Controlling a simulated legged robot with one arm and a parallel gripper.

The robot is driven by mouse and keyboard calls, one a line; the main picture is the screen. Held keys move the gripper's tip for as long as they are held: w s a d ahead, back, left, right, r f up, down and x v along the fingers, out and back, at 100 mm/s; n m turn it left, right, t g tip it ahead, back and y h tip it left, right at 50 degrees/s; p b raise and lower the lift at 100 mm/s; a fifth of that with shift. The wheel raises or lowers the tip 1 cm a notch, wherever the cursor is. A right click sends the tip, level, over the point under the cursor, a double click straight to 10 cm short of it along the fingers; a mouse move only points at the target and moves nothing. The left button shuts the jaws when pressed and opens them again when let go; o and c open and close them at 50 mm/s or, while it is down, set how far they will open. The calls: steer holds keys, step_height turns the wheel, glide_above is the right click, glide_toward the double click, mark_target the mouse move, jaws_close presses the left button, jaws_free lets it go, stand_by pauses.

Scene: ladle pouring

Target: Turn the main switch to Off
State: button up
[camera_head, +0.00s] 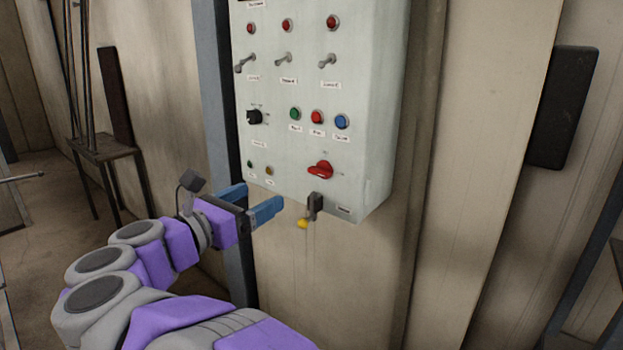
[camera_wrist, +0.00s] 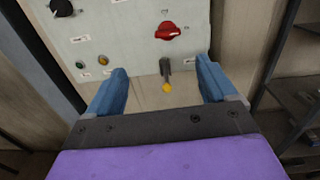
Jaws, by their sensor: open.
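The control panel (camera_head: 285,150) is a pale grey box on the wall. A red rotary switch (camera_head: 320,170) sits at its lower right, its handle lying roughly level; I take it for the main switch, as its label is too small to read. It also shows at the top of the wrist view (camera_wrist: 169,31). My gripper (camera_head: 258,203) has blue fingers and is open and empty. In the head view it is left of and below the red switch, apart from it. In the wrist view the fingers (camera_wrist: 162,85) are spread, with the switch beyond them.
A grey and yellow piece (camera_head: 306,217) hangs under the panel's bottom edge and shows between my fingers in the wrist view (camera_wrist: 166,80). A black knob (camera_head: 255,117), toggles (camera_head: 285,59) and coloured buttons (camera_head: 317,117) sit higher up. A metal stand (camera_head: 105,150) is at left.

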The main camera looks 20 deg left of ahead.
steer(key=b, duration=0.1)
glide_toward(316, 174)
steer(key=shift+m+g+h, duration=0.3)
steer(key=x, duration=0.9)
steer(key=shift+w+a+r, duration=0.1)
steer(key=shift+w, duration=0.15)
steer(key=c, duration=1.1)
